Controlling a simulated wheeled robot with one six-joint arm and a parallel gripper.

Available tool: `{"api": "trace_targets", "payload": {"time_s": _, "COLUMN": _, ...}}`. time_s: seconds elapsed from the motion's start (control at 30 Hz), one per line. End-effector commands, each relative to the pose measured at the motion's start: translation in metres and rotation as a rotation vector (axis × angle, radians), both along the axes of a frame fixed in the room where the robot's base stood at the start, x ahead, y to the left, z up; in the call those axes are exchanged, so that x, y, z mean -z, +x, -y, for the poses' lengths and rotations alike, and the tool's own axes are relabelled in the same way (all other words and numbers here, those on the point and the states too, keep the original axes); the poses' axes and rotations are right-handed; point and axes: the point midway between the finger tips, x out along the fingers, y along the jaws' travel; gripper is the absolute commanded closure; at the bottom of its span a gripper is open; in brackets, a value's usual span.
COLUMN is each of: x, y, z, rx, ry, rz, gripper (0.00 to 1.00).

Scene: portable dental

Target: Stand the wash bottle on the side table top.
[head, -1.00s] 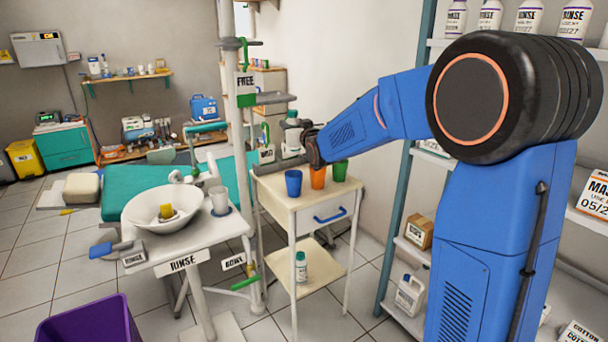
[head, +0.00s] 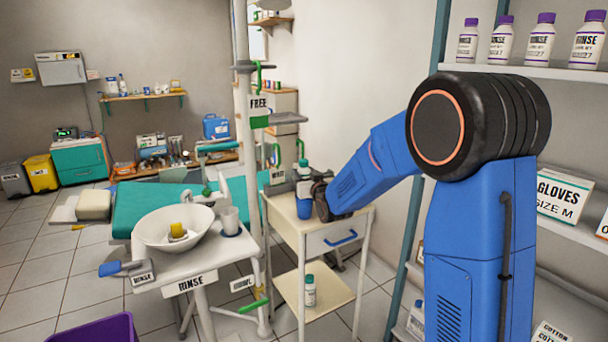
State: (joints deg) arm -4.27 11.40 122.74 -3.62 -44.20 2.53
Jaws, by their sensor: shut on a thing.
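The wash bottle (head: 303,180), white with a teal-green cap, is upright in my gripper (head: 310,187), which is shut on it. The bottle shows at the left end of my arm, over or behind the blue cup (head: 304,208). The side table (head: 348,222) is cream, with a drawer and blue handle. The cup hides the bottle's lower end, so I cannot tell whether it touches the table top. A second white bottle with a teal cap (head: 310,291) stands on the table's lower shelf.
My arm covers much of the table top's back. A dental post with hanging tags (head: 245,150) rises just left of the table. The rinse stand with a white basin (head: 172,228) is further left. Shelves with rinse bottles (head: 537,40) stand at right.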

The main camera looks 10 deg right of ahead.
Motion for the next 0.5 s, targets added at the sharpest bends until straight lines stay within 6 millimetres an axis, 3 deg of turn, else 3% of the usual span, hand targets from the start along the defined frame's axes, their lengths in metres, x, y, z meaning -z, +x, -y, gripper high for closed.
{"api": "trace_targets", "payload": {"time_s": 0.27, "x": 0.0019, "y": 0.0001, "z": 0.0, "rx": 0.0, "ry": 0.0, "rz": 0.001, "gripper": 0.89}}
{"api": "trace_targets", "payload": {"time_s": 0.3, "x": 0.0021, "y": 0.0, "z": 0.0, "rx": 0.0, "ry": 0.0, "rz": 0.0, "gripper": 0.52}}
{"api": "trace_targets", "payload": {"time_s": 0.33, "x": 0.0021, "y": 0.0, "z": 0.0, "rx": 0.0, "ry": 0.0, "rz": 0.0, "gripper": 0.45}}
{"api": "trace_targets", "payload": {"time_s": 0.37, "x": 0.0021, "y": 0.0, "z": 0.0, "rx": 0.0, "ry": 0.0, "rz": 0.0, "gripper": 0.4}}
{"api": "trace_targets", "payload": {"time_s": 0.5, "x": 0.0021, "y": 0.0, "z": 0.0, "rx": 0.0, "ry": 0.0, "rz": 0.0, "gripper": 0.4}}
